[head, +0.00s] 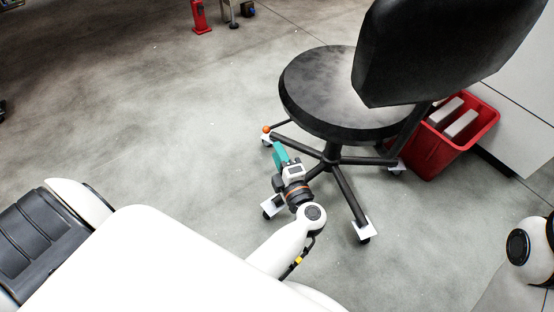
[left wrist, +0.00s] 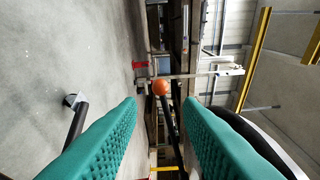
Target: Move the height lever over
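The black office chair (head: 330,90) stands on the floor with its seat toward me. Its height lever (head: 283,125) is a thin black rod under the seat, ending in an orange ball knob (head: 266,129) that sticks out to the left. My left gripper (head: 278,146) has teal fingers and sits just below the lever, close to the knob. In the left wrist view, the gripper (left wrist: 160,104) is open, with the knob (left wrist: 160,87) lined up between its fingertips and the dark rod (left wrist: 170,120) running down between the fingers. I cannot tell whether the fingers touch the lever. My right gripper is out of view.
The chair's wheeled legs (head: 346,195) spread around and beside my left gripper. A red bin (head: 440,150) with grey blocks stands right of the chair, beside a white panel (head: 520,90). A red stand (head: 200,17) is far back. The floor to the left is clear.

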